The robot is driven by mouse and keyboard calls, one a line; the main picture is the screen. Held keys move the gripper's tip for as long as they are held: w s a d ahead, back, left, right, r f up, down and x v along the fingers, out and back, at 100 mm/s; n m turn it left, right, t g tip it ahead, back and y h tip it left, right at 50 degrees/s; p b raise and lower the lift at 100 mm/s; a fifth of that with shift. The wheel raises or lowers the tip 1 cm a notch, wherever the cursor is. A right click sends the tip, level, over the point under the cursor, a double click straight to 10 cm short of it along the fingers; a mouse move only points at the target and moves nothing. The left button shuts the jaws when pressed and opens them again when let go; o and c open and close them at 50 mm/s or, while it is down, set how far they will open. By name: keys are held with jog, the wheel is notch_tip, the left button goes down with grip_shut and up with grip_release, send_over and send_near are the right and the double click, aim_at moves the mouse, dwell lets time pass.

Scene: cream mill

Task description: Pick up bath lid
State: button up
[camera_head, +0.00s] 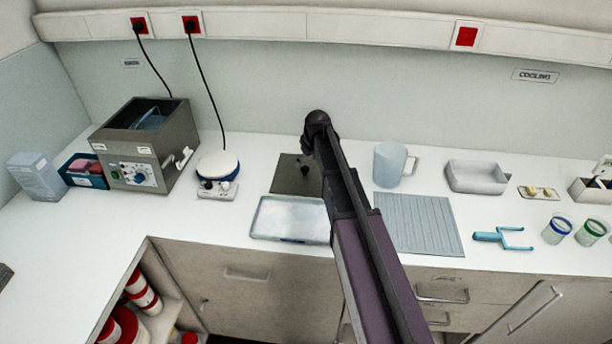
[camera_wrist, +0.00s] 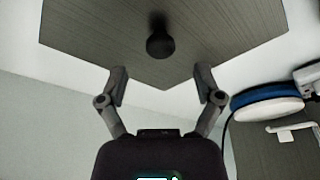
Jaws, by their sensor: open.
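The bath lid is a flat dark grey plate (camera_head: 284,181) lying on the white counter in the head view, partly covered by my arm. In the wrist view the lid (camera_wrist: 215,30) fills the top, with a round black knob (camera_wrist: 160,44) standing on it. My gripper (camera_wrist: 161,82) is open, its two fingers spread apart. The knob appears between and beyond the fingertips, with nothing held. In the head view my arm hides the gripper. The grey water bath (camera_head: 160,172) stands at the left with its top open.
A white-topped stirrer (camera_head: 217,168) stands left of the lid and also shows in the wrist view (camera_wrist: 268,106). A shallow tray (camera_head: 290,219) lies in front of the lid. A jug (camera_head: 389,164) and a ribbed mat (camera_head: 418,223) are to the right. Cables hang behind the bath.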

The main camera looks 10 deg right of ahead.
aim_at(305, 168)
jog(key=shift+b+x, duration=2.15)
jog(key=shift+x, duration=0.2)
jog(key=shift+s, duration=0.1)
grip_shut()
